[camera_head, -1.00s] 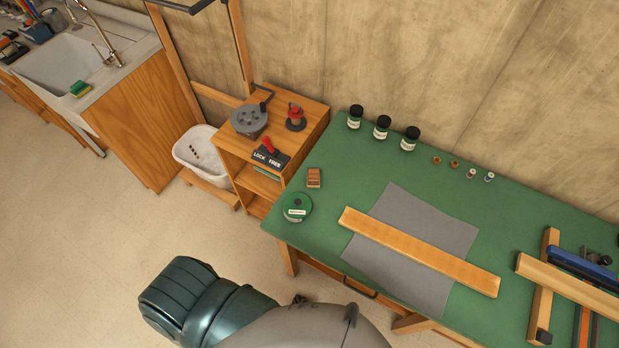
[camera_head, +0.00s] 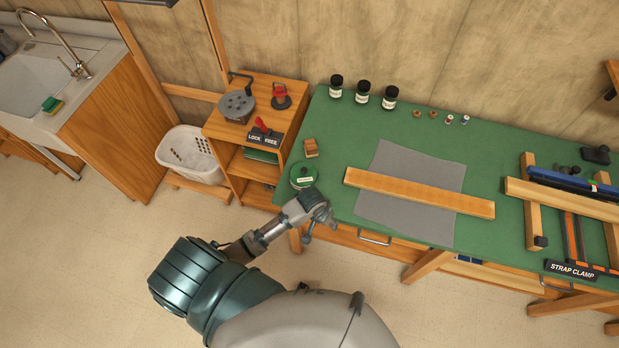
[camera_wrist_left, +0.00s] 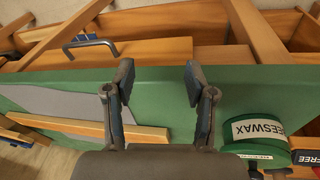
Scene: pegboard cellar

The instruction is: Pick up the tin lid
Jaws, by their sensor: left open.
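The tin lid (camera_head: 304,171) is a round green disc with a white label. It sits on a low green tin at the left front corner of the green table (camera_head: 335,150). In the left wrist view the beeswax tin (camera_wrist_left: 257,130) shows at the lower right, outside my jaws. My left gripper (camera_head: 320,224) is at the table's front edge, just to the front and right of the tin and apart from it. Its two fingers are spread and empty in the wrist view (camera_wrist_left: 158,72). My right gripper is not in view.
A small wooden block (camera_head: 311,148) lies behind the tin. A long wooden strip (camera_head: 420,193) lies on a grey mat (camera_head: 400,160) to the right. A wooden shelf (camera_head: 235,135) with a lock/free sign stands left. Dark jars (camera_head: 363,93) stand at the back.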

